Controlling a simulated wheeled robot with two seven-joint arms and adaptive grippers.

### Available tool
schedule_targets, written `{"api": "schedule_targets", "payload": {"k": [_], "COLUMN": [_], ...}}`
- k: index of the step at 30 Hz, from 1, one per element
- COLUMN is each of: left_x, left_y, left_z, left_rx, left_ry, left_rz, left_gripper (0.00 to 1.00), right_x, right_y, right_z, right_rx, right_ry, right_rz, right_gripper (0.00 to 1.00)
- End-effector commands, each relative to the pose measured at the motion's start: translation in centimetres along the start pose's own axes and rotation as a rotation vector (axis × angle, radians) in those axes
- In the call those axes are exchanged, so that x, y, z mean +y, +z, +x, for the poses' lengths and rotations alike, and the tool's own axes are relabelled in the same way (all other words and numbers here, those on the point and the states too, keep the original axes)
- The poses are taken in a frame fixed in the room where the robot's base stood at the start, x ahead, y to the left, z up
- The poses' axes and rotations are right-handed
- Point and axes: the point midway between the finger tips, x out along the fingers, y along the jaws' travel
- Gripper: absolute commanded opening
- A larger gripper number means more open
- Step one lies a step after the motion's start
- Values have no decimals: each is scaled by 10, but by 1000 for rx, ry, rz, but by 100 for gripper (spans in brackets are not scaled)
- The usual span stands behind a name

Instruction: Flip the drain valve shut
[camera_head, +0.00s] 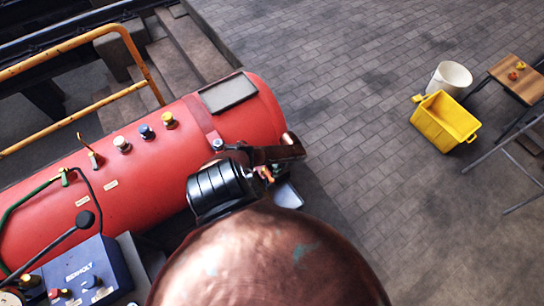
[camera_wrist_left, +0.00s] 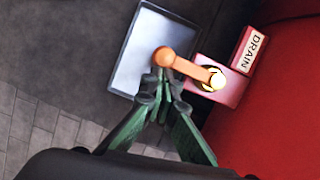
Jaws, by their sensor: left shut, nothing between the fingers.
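The drain valve's orange lever (camera_wrist_left: 190,68) shows in the left wrist view, with a round knob at its left end. Its other end meets a brass pivot (camera_wrist_left: 216,79) on a pink plate beside the DRAIN label (camera_wrist_left: 251,50) on the red tank. My left gripper (camera_wrist_left: 161,84) is shut and empty, its tips just below the knob in the picture. I cannot tell whether they touch the lever. In the head view my left gripper (camera_head: 264,172) is small and partly hidden by its own arm, beside the red tank (camera_head: 150,165).
A metal tray (camera_wrist_left: 135,62) lies below the lever. A blue box (camera_head: 82,272) with knobs stands at the lower left and a yellow handrail (camera_head: 80,38) at the upper left. A yellow crate (camera_head: 440,122) and a white bucket (camera_head: 451,78) stand on open paving at right.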

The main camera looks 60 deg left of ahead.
Motion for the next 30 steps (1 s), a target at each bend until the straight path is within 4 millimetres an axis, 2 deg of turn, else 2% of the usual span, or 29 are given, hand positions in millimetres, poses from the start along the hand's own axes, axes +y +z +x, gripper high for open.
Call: {"api": "schedule_targets", "payload": {"k": [8,22,30], "left_x": [-1,-5,-5], "left_y": [2,10,10], "left_z": [-17,-88,-98], "left_rx": [2,2,-1], "left_ry": [1,3,2], "left_rz": [-1,-6,-4], "left_gripper": [0,0,0], "right_x": [1,4,5], "right_y": [-5,-20,-22], "right_z": [-13,-69,-75], "right_rx": [6,27,30], "right_ry": [1,4,4], "right_rz": [0,0,0], "right_gripper": [0,0,0]}}
